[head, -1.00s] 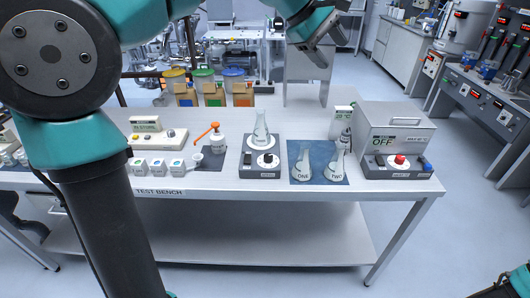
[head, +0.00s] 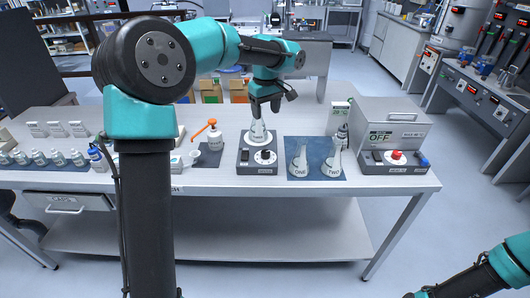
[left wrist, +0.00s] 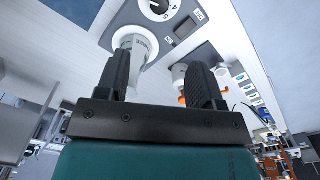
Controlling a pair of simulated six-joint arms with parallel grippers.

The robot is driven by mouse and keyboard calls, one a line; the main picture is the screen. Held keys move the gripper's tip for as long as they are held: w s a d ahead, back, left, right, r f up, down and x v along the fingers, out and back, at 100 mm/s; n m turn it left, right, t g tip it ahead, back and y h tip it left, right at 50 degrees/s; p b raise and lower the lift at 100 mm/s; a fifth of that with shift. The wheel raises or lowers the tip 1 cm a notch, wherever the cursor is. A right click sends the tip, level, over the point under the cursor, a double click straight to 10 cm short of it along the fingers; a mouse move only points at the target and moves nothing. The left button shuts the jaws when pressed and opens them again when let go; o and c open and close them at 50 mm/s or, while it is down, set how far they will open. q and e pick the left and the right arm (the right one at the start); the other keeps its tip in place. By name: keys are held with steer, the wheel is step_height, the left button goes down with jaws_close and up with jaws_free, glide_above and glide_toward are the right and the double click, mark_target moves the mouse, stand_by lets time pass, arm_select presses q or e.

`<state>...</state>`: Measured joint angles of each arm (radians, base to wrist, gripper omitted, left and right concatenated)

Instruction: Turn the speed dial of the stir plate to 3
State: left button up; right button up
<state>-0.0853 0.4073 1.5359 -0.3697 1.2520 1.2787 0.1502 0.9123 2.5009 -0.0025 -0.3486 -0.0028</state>
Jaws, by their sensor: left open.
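The stir plate (head: 245,167) is a dark grey box near the table's front edge, with a white round top and a white-and-dark speed dial (head: 266,155) on its front. A clear flask (head: 258,132) stands on it. In the left wrist view the dial (left wrist: 158,7) is at the top edge, partly cut off, and the flask (left wrist: 135,42) is below it. My left gripper (head: 265,108) is open and points down just above the flask. Its fingers (left wrist: 158,75) are apart with nothing held. My right arm shows at the lower right; its gripper is out of view.
Flasks marked ONE (head: 299,164) and TWO (head: 333,164) stand on a blue mat right of the stir plate. A grey device (head: 392,140) with a red knob is further right.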

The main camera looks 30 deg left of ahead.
mark_target(266, 152)
arm_select(q)
steer(key=shift+f, duration=0.15)
step_height(266, 152, down, 17)
stand_by(0.6)
steer(key=shift+c, duration=0.4)
steer(key=c, duration=0.8)
steer(key=shift+c, duration=0.2)
